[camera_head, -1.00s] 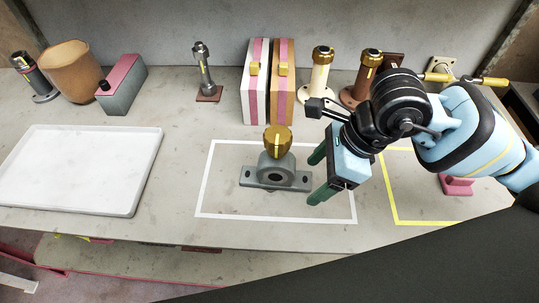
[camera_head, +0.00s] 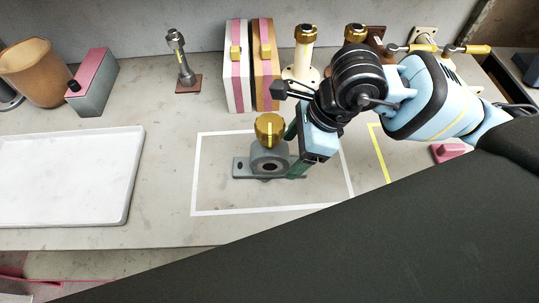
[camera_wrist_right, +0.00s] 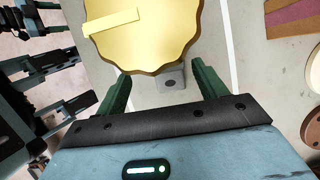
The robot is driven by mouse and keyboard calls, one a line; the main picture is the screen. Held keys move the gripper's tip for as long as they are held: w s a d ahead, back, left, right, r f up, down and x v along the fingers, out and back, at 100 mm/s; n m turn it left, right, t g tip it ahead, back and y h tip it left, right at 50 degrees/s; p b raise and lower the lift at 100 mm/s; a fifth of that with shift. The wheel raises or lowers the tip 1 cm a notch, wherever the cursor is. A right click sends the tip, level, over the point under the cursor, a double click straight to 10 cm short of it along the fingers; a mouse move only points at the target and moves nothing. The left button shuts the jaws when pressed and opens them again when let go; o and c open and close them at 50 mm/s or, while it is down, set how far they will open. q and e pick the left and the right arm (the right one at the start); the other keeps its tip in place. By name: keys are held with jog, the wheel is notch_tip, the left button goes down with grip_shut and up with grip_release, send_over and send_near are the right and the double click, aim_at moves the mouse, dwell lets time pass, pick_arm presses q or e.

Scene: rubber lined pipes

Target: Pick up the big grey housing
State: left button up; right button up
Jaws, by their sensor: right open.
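The big grey housing (camera_head: 262,163) stands upright on the table inside the white outline, with a gold knob (camera_head: 270,129) on top. My right gripper (camera_head: 296,154) is at the housing's right side, with its green fingers partly overlapping it in the head view. In the right wrist view the green fingers (camera_wrist_right: 160,88) are spread apart, the gold knob (camera_wrist_right: 143,32) fills the top, and a bit of the grey base (camera_wrist_right: 171,80) shows between them. Whether the fingers touch the housing cannot be told.
A white tray (camera_head: 128,205) lies at the left. Two striped boxes (camera_head: 238,90) and a cream post (camera_head: 303,70) stand behind the housing. A yellow outline (camera_head: 379,158) and a pink block (camera_head: 446,152) are to the right. Table in front of the housing is clear.

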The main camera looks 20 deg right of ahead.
aim_at(281, 158)
jog(key=shift+w+x, duration=0.2)
jog(key=shift+x, duration=1.1)
jog(key=shift+w+x, duration=0.2)
jog(key=shift+x, duration=1.1)
pick_arm(q)
jog(key=shift+w+r, duration=0.35)
jog(key=shift+w, duration=0.25)
pick_arm(e)
jog(key=shift+r, duration=0.15)
grip_shut()
pick_arm(q)
jog(key=shift+s+f, duration=0.1)
jog(key=shift+s, duration=0.3)
pick_arm(e)
jog(key=shift+r, duration=0.1)
